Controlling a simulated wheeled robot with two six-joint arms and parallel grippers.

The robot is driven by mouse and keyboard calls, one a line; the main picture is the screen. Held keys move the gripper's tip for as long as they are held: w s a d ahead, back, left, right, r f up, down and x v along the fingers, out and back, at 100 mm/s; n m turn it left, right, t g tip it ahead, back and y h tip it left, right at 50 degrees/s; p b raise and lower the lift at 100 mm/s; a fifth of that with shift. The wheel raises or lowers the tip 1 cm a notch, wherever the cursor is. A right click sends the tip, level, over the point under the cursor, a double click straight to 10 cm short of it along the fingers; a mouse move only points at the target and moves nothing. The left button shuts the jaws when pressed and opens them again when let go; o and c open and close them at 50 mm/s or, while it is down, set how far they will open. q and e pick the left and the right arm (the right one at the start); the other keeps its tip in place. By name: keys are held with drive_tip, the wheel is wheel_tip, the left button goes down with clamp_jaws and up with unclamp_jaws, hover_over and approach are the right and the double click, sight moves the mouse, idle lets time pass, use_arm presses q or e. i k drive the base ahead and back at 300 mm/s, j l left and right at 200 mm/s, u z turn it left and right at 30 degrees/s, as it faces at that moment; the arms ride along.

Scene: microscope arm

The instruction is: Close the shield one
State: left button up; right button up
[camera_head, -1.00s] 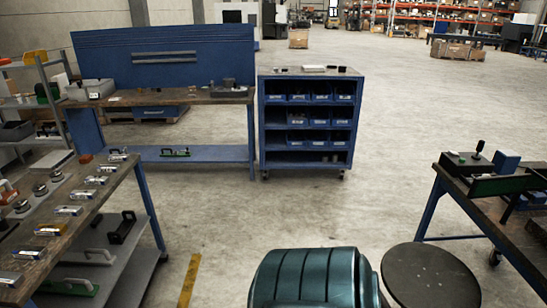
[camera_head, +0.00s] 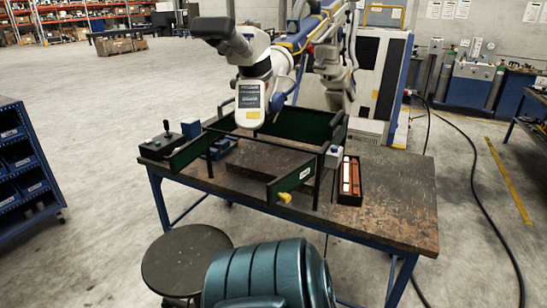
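Dark green shield panels in black frames stand around a work area on the table. One panel (camera_head: 293,182) juts toward me at the front right, with a small white label and a yellow knob (camera_head: 285,197) at its lower edge. Another panel (camera_head: 188,152) angles outward at the left. A longer panel (camera_head: 303,124) stands at the back. The label text is too small to read, so I cannot tell which is shield one. The white microscope arm (camera_head: 255,75) hangs above the panels. Neither of my grippers is in view.
The wooden-topped table (camera_head: 395,205) has bare room at its right. A control box with a joystick (camera_head: 163,144) sits at the left, and a black tray (camera_head: 360,185) at the right. A round stool (camera_head: 187,262) stands before the table. Cables (camera_head: 475,190) lie on the floor at right.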

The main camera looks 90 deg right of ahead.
sight(279, 188)
drive_tip(key=z, duration=2.9)
